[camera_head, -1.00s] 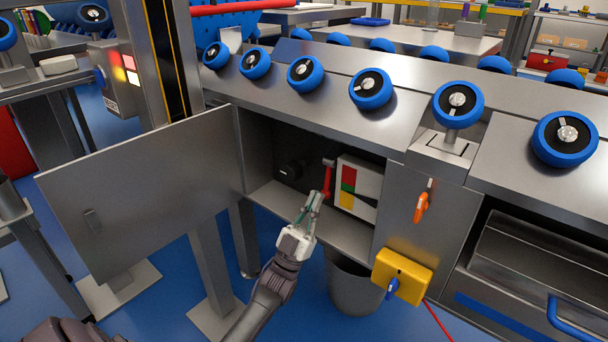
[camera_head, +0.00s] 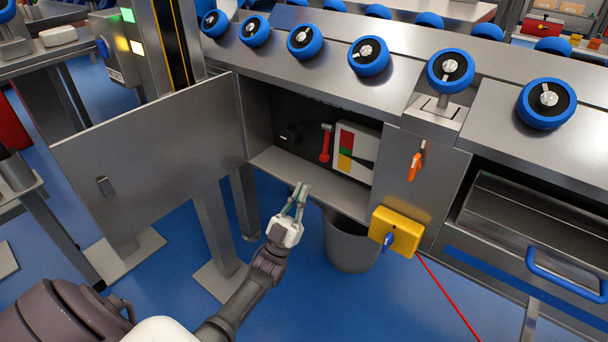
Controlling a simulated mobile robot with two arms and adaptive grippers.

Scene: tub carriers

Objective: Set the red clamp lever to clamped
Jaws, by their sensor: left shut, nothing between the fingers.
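The red clamp lever (camera_head: 325,146) is inside the open cabinet, on its back wall. It hangs down from a grey pivot, with its red knob at the lower end. Beside it on the right is a white panel (camera_head: 369,150) with red, green and yellow fields and a dark pointer shape. My left gripper (camera_head: 299,194) is shut and empty, in front of and below the cabinet's front edge, apart from the lever. My right gripper is not in view.
The cabinet door (camera_head: 155,165) stands open to the left. An orange handle (camera_head: 415,164) and a yellow box with a blue knob (camera_head: 397,231) are on the right. A grey bin (camera_head: 350,245) stands below.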

